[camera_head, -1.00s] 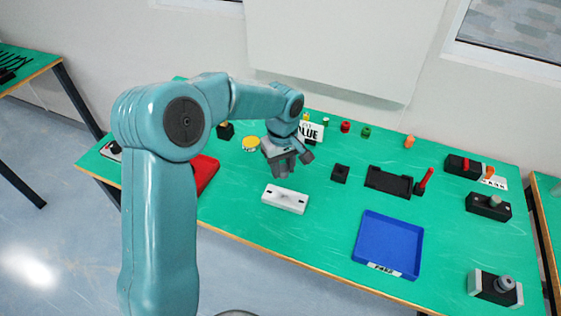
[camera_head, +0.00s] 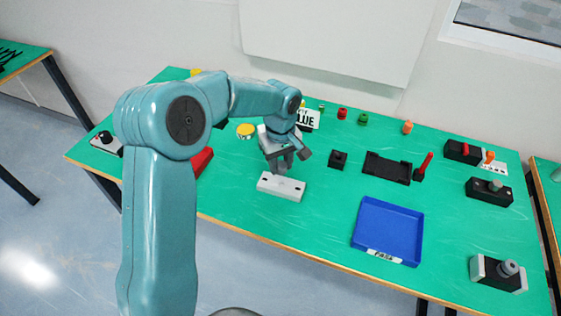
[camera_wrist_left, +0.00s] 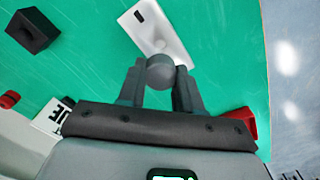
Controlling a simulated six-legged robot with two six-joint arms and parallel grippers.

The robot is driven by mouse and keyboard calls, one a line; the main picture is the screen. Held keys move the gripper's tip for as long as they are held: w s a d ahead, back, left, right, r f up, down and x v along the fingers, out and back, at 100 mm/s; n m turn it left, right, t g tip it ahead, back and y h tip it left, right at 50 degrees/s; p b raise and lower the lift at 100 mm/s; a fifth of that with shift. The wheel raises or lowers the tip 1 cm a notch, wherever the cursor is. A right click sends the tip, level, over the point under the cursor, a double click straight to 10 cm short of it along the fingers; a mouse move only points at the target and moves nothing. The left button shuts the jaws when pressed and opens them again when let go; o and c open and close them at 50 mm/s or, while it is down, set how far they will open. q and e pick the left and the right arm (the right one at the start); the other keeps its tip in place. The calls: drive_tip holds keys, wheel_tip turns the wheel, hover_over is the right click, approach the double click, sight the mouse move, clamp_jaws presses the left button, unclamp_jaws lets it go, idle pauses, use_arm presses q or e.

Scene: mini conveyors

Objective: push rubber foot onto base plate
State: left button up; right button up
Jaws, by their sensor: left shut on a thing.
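My left gripper (camera_head: 286,167) is shut on a rubber foot, a dark grey round piece that shows between the fingertips in the left wrist view (camera_wrist_left: 160,70). In the head view the foot is too small to make out. The base plate (camera_head: 290,190) is a white block with dark slots, lying on the green table. The fingertips are at its far edge in the picture. In the left wrist view the foot overlaps the near end of the base plate (camera_wrist_left: 157,30); I cannot tell whether they touch. My right gripper is not in view.
A black block (camera_head: 338,159) and a black tray (camera_head: 387,167) lie to the right of the base plate. A blue tray (camera_head: 358,238) is nearer the front. A red object (camera_head: 203,161) lies to the left. Green table is clear around the plate.

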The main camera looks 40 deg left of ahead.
sight(281, 171)
use_arm(q)
drive_tip(key=shift+f+b, duration=1.05)
drive_tip(key=shift+f, duration=0.7)
drive_tip(key=shift+d, duration=0.1)
drive_tip(key=shift+b, duration=0.3)
drive_tip(key=shift+f+b, duration=1)
drive_tip(key=shift+f, duration=0.25)
drive_tip(key=o, duration=1.1)
wheel_tip(281, 171, up, 16)
drive_tip(key=shift+r+p, duration=0.2)
drive_tip(key=shift+p, duration=0.1)
